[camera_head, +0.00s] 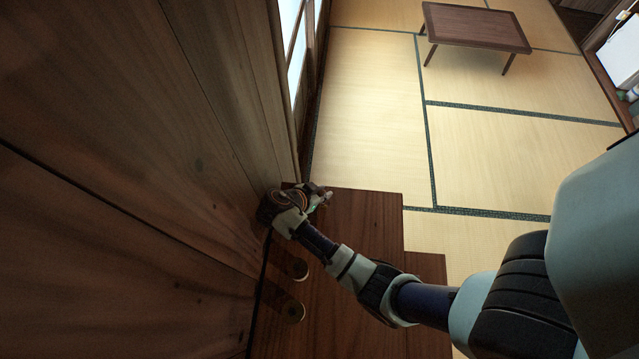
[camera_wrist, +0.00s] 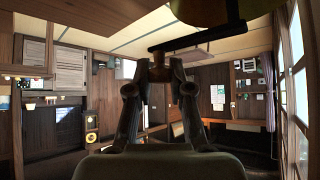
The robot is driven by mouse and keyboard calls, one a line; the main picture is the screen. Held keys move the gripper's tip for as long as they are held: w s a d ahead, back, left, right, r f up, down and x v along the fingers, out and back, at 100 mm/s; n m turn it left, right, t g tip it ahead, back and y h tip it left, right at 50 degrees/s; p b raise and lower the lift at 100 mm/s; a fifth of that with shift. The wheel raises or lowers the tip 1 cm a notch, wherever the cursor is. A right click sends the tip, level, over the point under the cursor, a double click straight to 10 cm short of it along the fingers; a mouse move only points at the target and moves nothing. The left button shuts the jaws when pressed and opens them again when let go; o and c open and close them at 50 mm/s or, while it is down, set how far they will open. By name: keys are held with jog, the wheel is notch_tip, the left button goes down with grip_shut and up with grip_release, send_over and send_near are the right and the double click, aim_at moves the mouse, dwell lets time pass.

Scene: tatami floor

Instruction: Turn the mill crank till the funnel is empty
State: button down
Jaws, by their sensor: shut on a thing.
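In the wrist view my gripper (camera_wrist: 160,72) is shut at the end of a dark bar, which looks like the mill crank (camera_wrist: 202,33). The crank runs from the fingertips up and to the right. A rounded yellowish body (camera_wrist: 212,10) is cut off by the top edge above the crank; I cannot tell whether it is the mill or the funnel. The funnel's contents are not visible. In the head view my gripper (camera_head: 322,196) is small, beside the wooden wall, and the crank cannot be made out there.
A wooden wall (camera_head: 130,150) stands close on the left. Dark wooden boards (camera_head: 360,230) lie below my arm. A low table (camera_head: 475,25) stands far off on the tatami (camera_head: 370,110), which is otherwise open. Shelves (camera_wrist: 248,90) line the room's far side.

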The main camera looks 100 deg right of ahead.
aim_at(322, 193)
jog(key=shift+a+f, duration=0.1)
jog(key=shift+f, duration=0.1)
jog(key=c, duration=1)
grip_release()
jog(key=shift+r, duration=0.1)
notch_tip(322, 193, up, 10)
jog(key=shift+r, duration=0.1)
